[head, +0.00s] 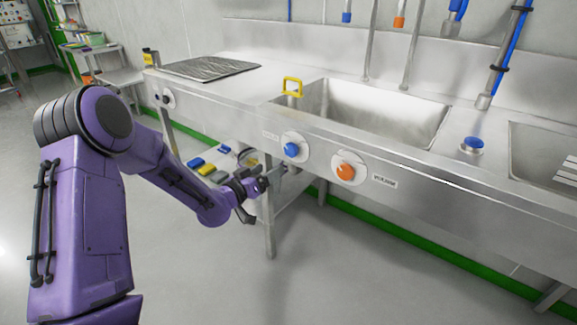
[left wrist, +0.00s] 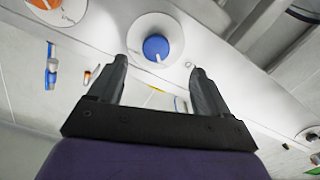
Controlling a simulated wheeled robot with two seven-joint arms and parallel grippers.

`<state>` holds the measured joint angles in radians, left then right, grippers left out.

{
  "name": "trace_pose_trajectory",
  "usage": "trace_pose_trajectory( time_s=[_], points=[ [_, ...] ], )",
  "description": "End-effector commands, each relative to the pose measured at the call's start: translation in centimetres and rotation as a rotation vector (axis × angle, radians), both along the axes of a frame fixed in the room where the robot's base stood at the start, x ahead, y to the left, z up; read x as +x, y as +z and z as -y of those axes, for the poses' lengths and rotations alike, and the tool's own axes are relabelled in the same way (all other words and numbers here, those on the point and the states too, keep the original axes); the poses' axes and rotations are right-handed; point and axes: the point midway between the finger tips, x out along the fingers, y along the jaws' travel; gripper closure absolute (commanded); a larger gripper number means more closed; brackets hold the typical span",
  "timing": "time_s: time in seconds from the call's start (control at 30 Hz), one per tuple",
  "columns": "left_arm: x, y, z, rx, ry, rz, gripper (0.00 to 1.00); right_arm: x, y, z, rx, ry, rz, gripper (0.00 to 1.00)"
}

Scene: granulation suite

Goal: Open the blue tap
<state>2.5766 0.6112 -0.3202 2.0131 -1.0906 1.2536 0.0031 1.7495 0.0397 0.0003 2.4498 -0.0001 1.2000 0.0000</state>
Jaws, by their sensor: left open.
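The blue tap (head: 291,149) is a round blue knob on a white disc on the front panel of the steel sink unit. It also shows in the left wrist view (left wrist: 156,48), with a white mark on its face, just beyond and between my fingertips. My left gripper (head: 264,189) is open and empty, below and to the left of the knob in the head view. Its two dark fingers (left wrist: 158,68) show apart in the left wrist view and nothing is between them. They look clear of the knob. My right gripper is not in view.
An orange knob (head: 345,172) sits right of the blue one on the same panel. A sink basin (head: 446,127) and a yellow handle (head: 292,82) are above. A shelf with coloured items lies below the counter. The floor in front is clear.

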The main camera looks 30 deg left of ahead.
Motion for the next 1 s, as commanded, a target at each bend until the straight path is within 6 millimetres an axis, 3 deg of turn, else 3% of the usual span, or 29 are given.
trace_pose_trajectory(
  time_s=[0.1,0.53,0.7,0.9,0.93,1.0],
  points=[
    [1.0,1.3,-0.6,0.019,-0.017,0.045,0.22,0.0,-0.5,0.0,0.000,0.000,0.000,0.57],
    [9.5,1.3,0.1,0.022,-0.018,0.041,0.22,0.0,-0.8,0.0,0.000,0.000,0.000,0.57],
    [10.7,1.3,0.3,0.018,-0.017,0.040,0.22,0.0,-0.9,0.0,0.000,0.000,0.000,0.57],
    [10.8,1.4,0.3,0.017,-0.018,0.041,0.22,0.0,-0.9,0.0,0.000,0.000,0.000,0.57],
    [10.7,1.4,0.3,0.017,-0.018,0.041,0.25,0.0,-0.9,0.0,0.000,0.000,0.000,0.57],
    [10.7,1.4,0.3,0.017,-0.018,0.041,0.48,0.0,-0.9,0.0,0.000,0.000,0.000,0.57]
  ],
)
